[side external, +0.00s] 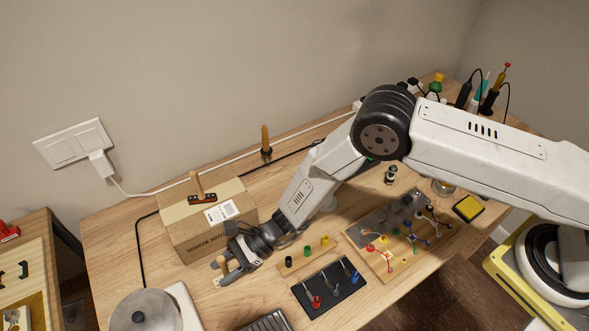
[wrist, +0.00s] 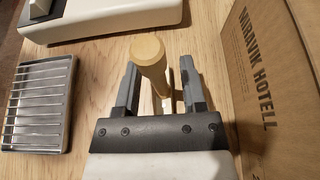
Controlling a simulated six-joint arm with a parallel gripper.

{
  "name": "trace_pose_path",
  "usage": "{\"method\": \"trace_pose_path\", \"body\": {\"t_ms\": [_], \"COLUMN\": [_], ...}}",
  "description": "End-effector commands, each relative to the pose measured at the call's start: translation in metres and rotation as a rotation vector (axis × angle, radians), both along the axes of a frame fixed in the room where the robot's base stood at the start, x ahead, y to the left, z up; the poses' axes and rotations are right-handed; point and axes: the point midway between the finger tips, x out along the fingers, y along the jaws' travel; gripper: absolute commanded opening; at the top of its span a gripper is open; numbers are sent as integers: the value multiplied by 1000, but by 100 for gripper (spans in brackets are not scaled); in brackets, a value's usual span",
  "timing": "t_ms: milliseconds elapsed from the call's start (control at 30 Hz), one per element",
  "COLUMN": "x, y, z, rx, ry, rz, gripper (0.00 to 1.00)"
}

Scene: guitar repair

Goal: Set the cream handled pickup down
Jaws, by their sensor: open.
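The cream handled pickup stands between my fingers, near the front left of the workbench. Its round-topped wooden handle (wrist: 148,52) points up toward the wrist camera and also shows in the side view (side external: 232,266). My gripper (wrist: 160,84) is open, with one finger on each side of the handle and a visible gap at the right finger. In the side view my gripper (side external: 226,268) is low, in front of the cardboard box. The pickup's base is mostly hidden by the handle and my gripper, so its contact with the wood cannot be made out clearly.
The cardboard box (wrist: 270,85) stands close on the right in the wrist view, with another handled piece (side external: 197,190) on top. A slatted metal tray (wrist: 41,104) and a white appliance (wrist: 105,14) lie nearby. A dark tool tray (side external: 328,285) is right of my gripper.

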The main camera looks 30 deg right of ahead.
Motion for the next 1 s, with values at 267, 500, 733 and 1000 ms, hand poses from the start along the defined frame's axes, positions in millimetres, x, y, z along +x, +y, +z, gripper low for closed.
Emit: {"method": "trace_pose_path", "body": {"t_ms": [267, 500, 733, 1000], "x": [1, 0, 0, -1], "y": [-37, -72, -92, -96], "z": [16, 30, 38, 40], "rx": [1, 1, 0, 1], "ry": [1, 1, 1, 1], "rz": [-3, -2, -1, 2], "gripper": [53, 53, 53, 53]}}
